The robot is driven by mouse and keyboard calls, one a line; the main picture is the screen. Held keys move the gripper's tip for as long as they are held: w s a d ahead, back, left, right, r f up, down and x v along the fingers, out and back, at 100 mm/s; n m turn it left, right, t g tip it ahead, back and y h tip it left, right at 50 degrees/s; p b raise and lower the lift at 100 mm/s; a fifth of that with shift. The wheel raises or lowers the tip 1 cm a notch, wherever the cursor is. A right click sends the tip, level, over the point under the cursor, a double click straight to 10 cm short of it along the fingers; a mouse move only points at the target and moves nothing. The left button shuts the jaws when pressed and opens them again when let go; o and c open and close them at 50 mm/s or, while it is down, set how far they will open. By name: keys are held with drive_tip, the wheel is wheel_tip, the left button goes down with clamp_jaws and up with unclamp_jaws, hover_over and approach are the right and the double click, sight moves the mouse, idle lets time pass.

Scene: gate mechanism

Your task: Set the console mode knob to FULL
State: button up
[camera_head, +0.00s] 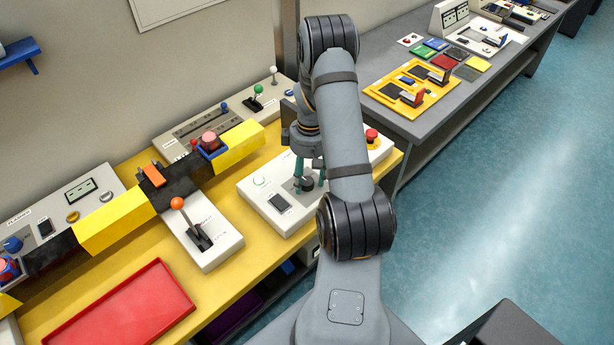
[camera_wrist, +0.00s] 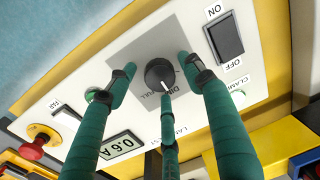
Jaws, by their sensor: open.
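The console (camera_head: 262,187) is a white panel on the yellow bench in the head view. Its mode knob (camera_wrist: 160,73) is round and black with a white pointer mark, on a grey plate in the wrist view. The mark points down and slightly right in that picture. Lettering beside the knob is upside down and partly covered, so I cannot read the set mode surely. My gripper (camera_wrist: 156,76) is open, its green fingers spread around the knob with visible gaps at the sides. In the head view my gripper (camera_head: 310,176) is over the console, partly hidden by my arm.
A black ON/OFF rocker switch (camera_wrist: 226,38) and a 0.6 A display (camera_wrist: 122,145) flank the knob. A red emergency button (camera_head: 371,135) stands at the console's right end. An orange-knobbed lever box (camera_head: 215,240) and a yellow-black barrier (camera_head: 110,220) are to the left.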

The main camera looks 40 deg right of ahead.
drive_tip(key=shift+c, duration=0.2)
drive_tip(key=c, duration=1.1)
